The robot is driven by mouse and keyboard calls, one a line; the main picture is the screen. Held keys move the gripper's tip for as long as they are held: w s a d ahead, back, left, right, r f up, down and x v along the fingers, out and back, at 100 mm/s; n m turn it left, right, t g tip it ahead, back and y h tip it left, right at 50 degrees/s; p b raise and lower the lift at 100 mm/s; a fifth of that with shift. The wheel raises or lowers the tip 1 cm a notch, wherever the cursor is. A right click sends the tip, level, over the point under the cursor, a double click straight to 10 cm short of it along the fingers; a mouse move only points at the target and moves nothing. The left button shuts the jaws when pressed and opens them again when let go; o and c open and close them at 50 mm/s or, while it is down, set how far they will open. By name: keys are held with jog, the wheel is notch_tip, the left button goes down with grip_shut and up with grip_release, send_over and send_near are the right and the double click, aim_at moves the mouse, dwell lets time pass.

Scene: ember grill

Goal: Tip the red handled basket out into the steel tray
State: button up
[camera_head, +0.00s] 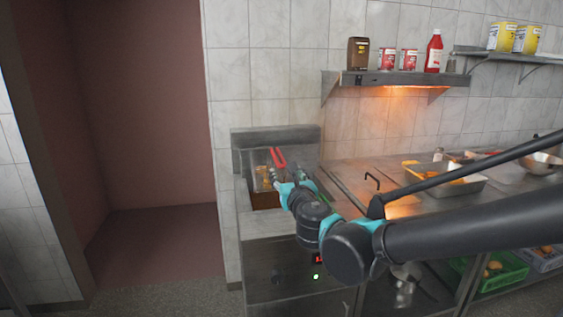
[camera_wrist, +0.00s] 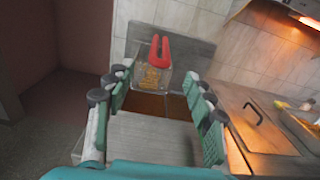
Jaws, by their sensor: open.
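The basket with the red handle (camera_head: 278,157) hangs at the back of the fryer at the left end of the counter. In the wrist view its red handle (camera_wrist: 159,48) stands up above the wire basket (camera_wrist: 151,79), which holds golden food. My gripper (camera_head: 283,181) is over the fryer, in front of the basket. In the wrist view my gripper (camera_wrist: 158,88) is open, its fingers apart on either side of the basket, with nothing held. The steel tray (camera_head: 470,187) sits on the counter at the right and has orange-yellow food in it.
The fryer well (camera_wrist: 150,105) holds brown oil below the basket. A hatch with a black handle (camera_head: 372,180) lies between fryer and tray. A shelf (camera_head: 395,78) with bottles and cans is above. A steel bowl (camera_head: 541,163) stands far right. A green crate (camera_head: 500,270) is below the counter.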

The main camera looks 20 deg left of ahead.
jog(key=x, duration=1.3)
jog(key=shift+w+a, duration=0.2)
jog(key=shift+w, duration=0.05)
jog(key=shift+c, duration=0.5)
grip_shut()
jog(key=shift+r, duration=0.15)
jog(key=shift+r, duration=2.25)
